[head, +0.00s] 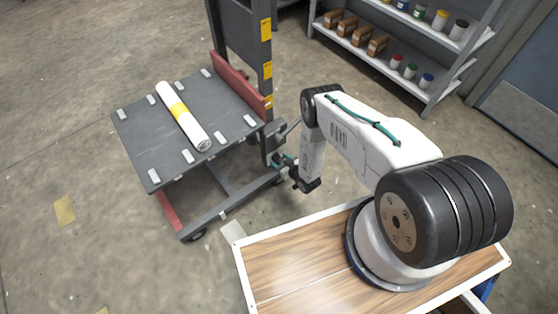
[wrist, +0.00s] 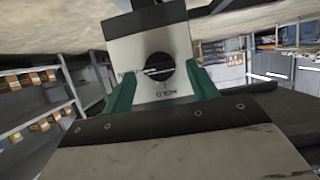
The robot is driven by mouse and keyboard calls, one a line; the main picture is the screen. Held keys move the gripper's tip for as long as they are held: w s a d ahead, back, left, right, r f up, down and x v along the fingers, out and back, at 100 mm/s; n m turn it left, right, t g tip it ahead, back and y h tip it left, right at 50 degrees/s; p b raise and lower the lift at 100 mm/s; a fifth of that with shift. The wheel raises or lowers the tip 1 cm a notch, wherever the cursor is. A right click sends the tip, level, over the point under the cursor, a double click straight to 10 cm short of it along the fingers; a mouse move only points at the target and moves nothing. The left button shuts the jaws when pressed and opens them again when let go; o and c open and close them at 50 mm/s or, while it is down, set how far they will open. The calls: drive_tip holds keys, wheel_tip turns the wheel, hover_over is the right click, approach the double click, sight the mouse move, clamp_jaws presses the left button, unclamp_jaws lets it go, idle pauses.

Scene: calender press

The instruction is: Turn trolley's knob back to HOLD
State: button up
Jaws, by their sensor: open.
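The trolley (head: 228,98) is a grey platform with a dark upright post, left of my arm in the head view. Its black knob (wrist: 159,67) sits on a light plate (wrist: 180,42) in the wrist view. The word HOLD is printed upside down below the knob. A white mark on the knob points left, toward another label too small to read. My gripper (wrist: 163,88) is open, its green fingers on either side of the knob. I cannot tell whether they touch it. In the head view my gripper (head: 282,161) is beside the post's lower part, and the knob is hidden.
A white roll with a yellow band (head: 182,115) lies on the trolley's platform. A shelf unit (head: 400,75) with boxes and jars stands at the back right. A wooden-topped surface (head: 290,270) is under my arm's base. Floor left of the trolley is clear.

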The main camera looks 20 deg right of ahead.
drive_tip(key=shift+w+a+f, duration=0.2)
drive_tip(key=shift+w, duration=0.25)
drive_tip(key=c, duration=1)
drive_tip(key=n, duration=0.1)
drive_tip(key=n+h, duration=0.2)
drive_tip(key=shift+s+a+f+n+t, duration=0.1)
drive_tip(key=shift+s+a+n+t, duration=0.05)
drive_tip(key=shift+a+n+t, duration=0.2)
drive_tip(key=n+h, duration=0.1)
drive_tip(key=n+t+h, duration=0.1)
drive_tip(key=n, duration=0.1)
drive_tip(key=shift+f+n+t, duration=0.15)
drive_tip(key=shift+n+t, duration=0.1)
drive_tip(key=shift+a, duration=0.1)
drive_tip(key=o, duration=1)
